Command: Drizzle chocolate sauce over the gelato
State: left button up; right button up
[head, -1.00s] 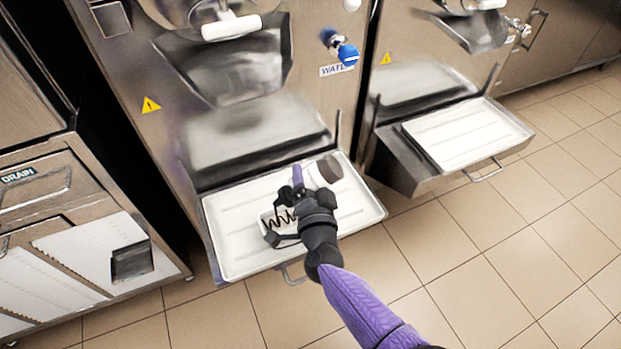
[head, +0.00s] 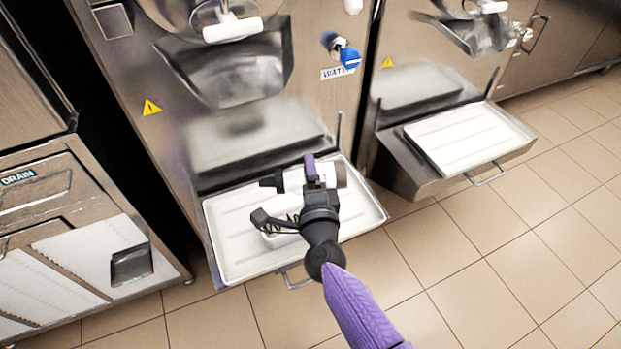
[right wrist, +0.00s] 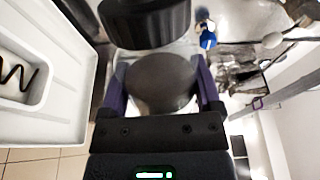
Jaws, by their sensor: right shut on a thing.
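My right gripper (head: 312,168) is shut on the sauce bottle (head: 293,180), a white bottle with a black cap at its left end. The bottle lies roughly level above the white tray. In the right wrist view the bottle's grey-looking body (right wrist: 160,82) sits between the purple fingers, with the black cap at the top. The gelato pan (head: 275,239) is on the tray below my gripper, partly hidden by it. A dark zigzag of sauce (head: 281,227) lies on the gelato; it also shows in the right wrist view (right wrist: 17,75). My left gripper is not in view.
The white tray (head: 232,258) rests on the shelf of the near batch freezer (head: 130,70). A second freezer with an empty white tray (head: 468,136) stands at the right. Tiled floor is clear in front.

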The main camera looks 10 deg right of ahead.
jog(key=shift+r+m, duration=0.15)
jog(key=shift+m, duration=0.15)
jog(key=shift+r+m+p, duration=0.45)
jog(key=shift+r+m, duration=0.5)
jog(key=shift+m, duration=0.15)
jog(key=shift+r+m, duration=0.5)
jog(key=shift+m, duration=0.4)
jog(key=shift+r+m+p, duration=0.1)
jog(key=shift+m+p, duration=0.2)
